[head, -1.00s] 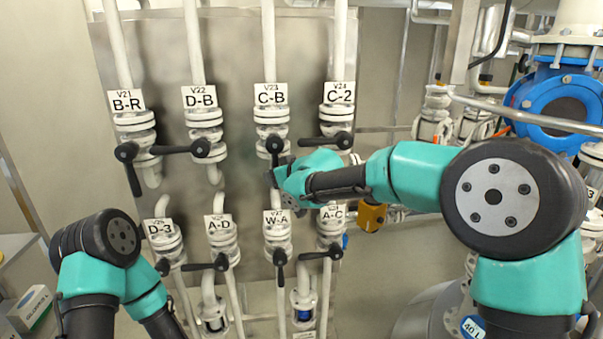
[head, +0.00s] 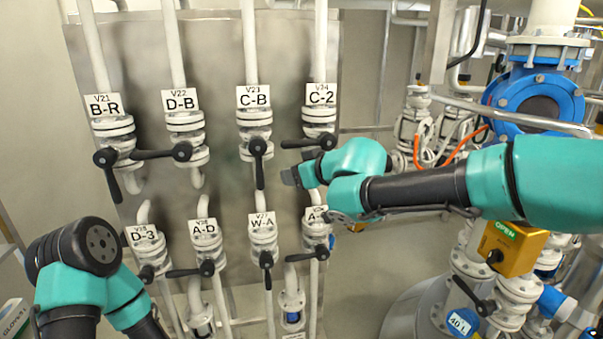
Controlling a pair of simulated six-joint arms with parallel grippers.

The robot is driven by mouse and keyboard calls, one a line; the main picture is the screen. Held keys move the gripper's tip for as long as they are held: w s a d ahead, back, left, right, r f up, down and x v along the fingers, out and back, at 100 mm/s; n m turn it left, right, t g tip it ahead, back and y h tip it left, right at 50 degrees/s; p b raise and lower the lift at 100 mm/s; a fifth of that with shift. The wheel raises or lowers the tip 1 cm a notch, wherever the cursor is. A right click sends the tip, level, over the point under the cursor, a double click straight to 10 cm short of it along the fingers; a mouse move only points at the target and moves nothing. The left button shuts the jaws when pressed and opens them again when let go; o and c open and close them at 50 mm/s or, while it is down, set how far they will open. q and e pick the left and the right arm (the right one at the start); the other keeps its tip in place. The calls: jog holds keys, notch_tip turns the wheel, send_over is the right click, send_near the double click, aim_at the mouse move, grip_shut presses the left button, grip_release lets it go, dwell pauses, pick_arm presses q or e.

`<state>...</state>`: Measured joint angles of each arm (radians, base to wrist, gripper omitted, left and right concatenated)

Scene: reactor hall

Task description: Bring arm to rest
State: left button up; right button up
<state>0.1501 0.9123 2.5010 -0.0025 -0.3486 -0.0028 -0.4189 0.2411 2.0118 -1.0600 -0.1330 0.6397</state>
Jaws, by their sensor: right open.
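My right arm reaches in from the right, and its gripper (head: 289,178) points left in front of the valve panel (head: 225,180). It is open and empty, between valve C-2 (head: 319,122) above and the A-C valve (head: 316,230) below, whose label it partly covers. It is apart from the C-B valve (head: 256,135), whose black handle hangs straight down. The C-2 handle points left. My left arm stands at the lower left; its gripper is out of view.
Valves B-R (head: 113,132), D-B (head: 184,130), D-3 (head: 147,243), A-D (head: 205,236) and W-A (head: 263,235) fill the panel. At right are a blue flanged valve (head: 505,95), a yellow box marked OPEN (head: 513,247) and pipes. A carton (head: 12,318) is at lower left.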

jog(key=shift+v, duration=0.75)
jog(key=shift+f, duration=0.15)
jog(key=s+d+f+m+g+h, duration=0.1)
jog(key=d+f+m, duration=0.15)
jog(key=f, duration=0.85)
jog(key=d+f+m+g+h, duration=0.1)
jog(key=d+f+g, duration=0.15)
jog(key=f, duration=0.95)
jog(key=s+d+f+m+g+h, duration=0.15)
jog(key=d+f, duration=0.25)
jog(key=f, duration=0.7)
jog(key=s+d+f+m+g, duration=0.2)
jog(key=s+d+f, duration=0.2)
jog(key=s+f, duration=0.7)
jog(key=s+d+f+m+g+h, duration=0.1)
jog(key=s+d+f+m+g, duration=0.1)
jog(key=s+f, duration=1)
jog(key=d+f+m, duration=0.1)
jog(key=d, duration=0.1)
jog(key=shift+d, duration=0.35)
jog(key=shift+w+h, duration=0.1)
jog(key=shift+h, duration=0.15)
